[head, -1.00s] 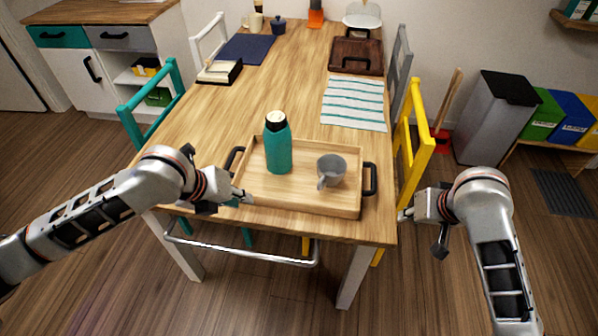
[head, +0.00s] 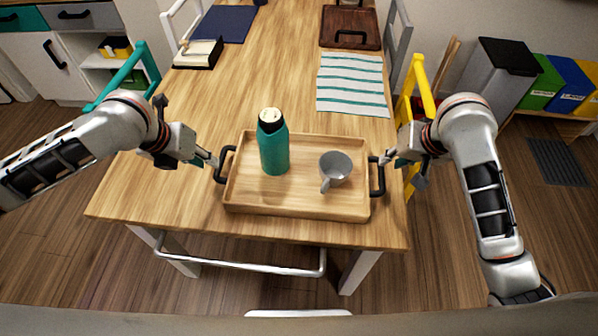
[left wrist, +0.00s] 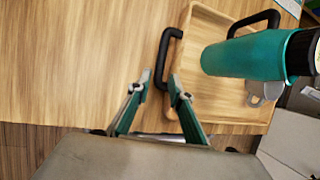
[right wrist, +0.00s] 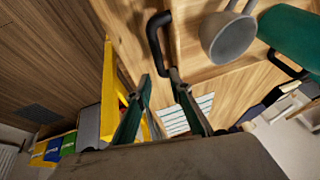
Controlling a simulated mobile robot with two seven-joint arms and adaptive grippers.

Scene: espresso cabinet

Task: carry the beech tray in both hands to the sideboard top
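The beech tray (head: 295,207) lies flat on the wooden table near its front edge, with a black handle at each end. A teal bottle (head: 273,148) and a grey mug (head: 336,168) stand on it. My left gripper (head: 212,160) is open at the tray's left handle (left wrist: 163,52); in the left wrist view the handle's near end shows between the fingertips. My right gripper (head: 387,160) is open at the right handle (right wrist: 153,40), whose end shows between its fingertips. I cannot tell whether the fingers touch. The sideboard (head: 85,18) stands at the upper left, its top mostly out of view.
A striped cloth (head: 352,84), a dark board with handles (head: 350,28), a navy mat (head: 226,24) and a small book-like item (head: 198,53) lie farther back. Teal (head: 125,70) and yellow (head: 421,90) chairs flank the table. Bare tabletop surrounds the tray.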

